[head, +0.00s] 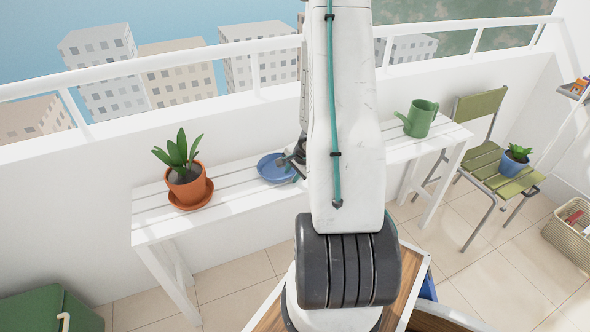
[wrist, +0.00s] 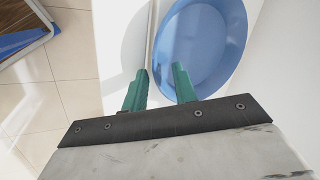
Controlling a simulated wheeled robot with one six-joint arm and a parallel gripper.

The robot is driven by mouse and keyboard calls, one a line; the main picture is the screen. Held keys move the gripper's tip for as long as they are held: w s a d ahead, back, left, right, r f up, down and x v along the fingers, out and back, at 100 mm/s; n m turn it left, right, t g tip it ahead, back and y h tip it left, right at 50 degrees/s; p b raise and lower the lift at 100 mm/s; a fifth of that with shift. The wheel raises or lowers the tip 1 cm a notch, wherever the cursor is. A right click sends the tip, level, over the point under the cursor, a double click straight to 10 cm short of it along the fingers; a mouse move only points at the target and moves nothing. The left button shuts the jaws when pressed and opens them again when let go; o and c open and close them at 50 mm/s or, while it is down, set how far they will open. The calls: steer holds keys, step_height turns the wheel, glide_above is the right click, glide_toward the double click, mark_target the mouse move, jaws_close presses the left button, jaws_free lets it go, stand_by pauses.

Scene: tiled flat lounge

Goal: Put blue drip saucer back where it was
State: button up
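The blue drip saucer (head: 273,168) sits on the white slatted table, left of my arm in the head view. It appears empty and level; its right side is hidden by my gripper (head: 294,163). In the wrist view the saucer (wrist: 203,40) fills the upper middle. My gripper's green fingers (wrist: 160,70) are apart, with one finger over the saucer and the other just outside its left rim. The near rim lies between or just beyond the fingertips; I cannot tell whether they touch it.
The white slatted table (head: 235,183) also carries a potted plant on a terracotta saucer (head: 190,197) at left and a green watering can (head: 419,119) at right. A green slatted chair (head: 489,160) holds a blue-potted plant (head: 513,162). A white railing wall (head: 110,165) stands behind.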

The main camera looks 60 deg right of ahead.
steer(key=d+v, duration=0.1)
steer(key=v, duration=1.1)
steer(key=w+a+r+n+y, duration=0.25)
steer(key=a+r+n, duration=0.45)
steer(key=a, duration=0.5)
steer(key=w+a+r+n+y, duration=0.1)
steer(key=w+a+r+n, duration=0.3)
steer(key=a+r, duration=0.7)
steer(key=s+a+r+n+g+h, duration=0.1)
steer(key=s+a+r+n, duration=0.2)
steer(key=s+a, duration=0.3)
steer(key=s+a+r+n+g+h, duration=0.1)
steer(key=s+a+r+n, duration=0.3)
steer(key=s, duration=0.6)
steer(key=shift+s+a+n+g+h, duration=0.2)
steer(key=shift+a+n+g+h, duration=0.15)
steer(key=shift+a+n+g, duration=0.7)
